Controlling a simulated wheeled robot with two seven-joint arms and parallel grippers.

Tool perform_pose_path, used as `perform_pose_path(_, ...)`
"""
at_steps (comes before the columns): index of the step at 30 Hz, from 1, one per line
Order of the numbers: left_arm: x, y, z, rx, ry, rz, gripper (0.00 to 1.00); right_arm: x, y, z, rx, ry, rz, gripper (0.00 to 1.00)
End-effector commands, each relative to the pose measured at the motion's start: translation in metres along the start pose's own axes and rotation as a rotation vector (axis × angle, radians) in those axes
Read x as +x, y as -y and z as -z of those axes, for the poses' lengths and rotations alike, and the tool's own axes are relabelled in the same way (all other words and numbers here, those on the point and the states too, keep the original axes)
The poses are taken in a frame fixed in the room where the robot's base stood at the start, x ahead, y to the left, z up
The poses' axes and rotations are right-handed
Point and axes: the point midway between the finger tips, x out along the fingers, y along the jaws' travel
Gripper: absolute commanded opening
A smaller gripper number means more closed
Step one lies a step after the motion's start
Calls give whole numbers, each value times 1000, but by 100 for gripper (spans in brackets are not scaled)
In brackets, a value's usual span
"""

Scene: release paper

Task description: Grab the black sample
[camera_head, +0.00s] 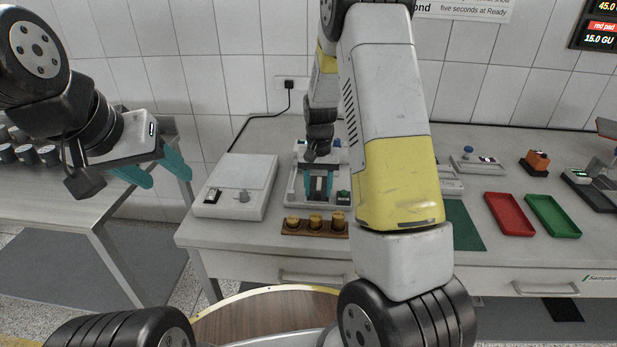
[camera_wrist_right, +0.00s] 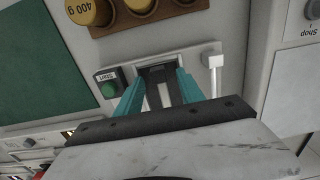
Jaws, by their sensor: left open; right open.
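My right gripper (camera_head: 318,194) points down over a small light-grey device (camera_head: 297,183) on the bench. In the right wrist view, its teal fingers (camera_wrist_right: 159,78) are open, one on each side of a dark piece (camera_wrist_right: 154,73) in the device, with a pale strip below it. I cannot tell whether this dark piece is the black sample or part of the device, nor whether the fingers touch it. The device has a green Start button (camera_wrist_right: 109,88) beside one finger. My left gripper (camera_head: 168,178) is open and empty at the left, away from the bench.
Brass weights (camera_head: 315,222) sit in a wooden holder in front of the device. A white box instrument (camera_head: 248,175) stands to its left. Right of my arm lie a green mat (camera_head: 462,226), a red tray (camera_head: 510,214) and a green tray (camera_head: 553,216). A side table (camera_head: 60,195) holds several containers.

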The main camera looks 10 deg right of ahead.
Motion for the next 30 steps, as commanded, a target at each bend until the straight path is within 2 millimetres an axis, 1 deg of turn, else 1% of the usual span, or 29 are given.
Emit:
perform_pose_path(2, 0, 0, 0, 0, 0, 0, 52, 0, 0, 0, 0, 0, 0, 44)
perform_pose_path(6, 0, 0, 0, 0, 0, 0, 52, 0, 0, 0, 0, 0, 0, 16)
perform_pose_path(8, 0, 0, 0, 0, 0, 0, 52, 0, 0, 0, 0, 0, 0, 4)
perform_pose_path(9, 0, 0, 0, 0, 0, 0, 52, 0, 0, 0, 0, 0, 0, 0)
perform_pose_path(17, 0, 0, 0, 0, 0, 0, 52, -1, 0, 0, 0, 0, 0, 0)
perform_pose_path(20, 0, 0, 0, 0, 0, 0, 52, -4, 0, 0, 0, -1, 1, 0)
perform_pose_path(23, 0, 0, 0, 0, 0, 0, 52, -17, 0, 1, 0, -4, 2, 0)
perform_pose_path(30, 0, 0, 0, 0, 0, 0, 52, -65, 1, 1, -1, -5, 2, 0)
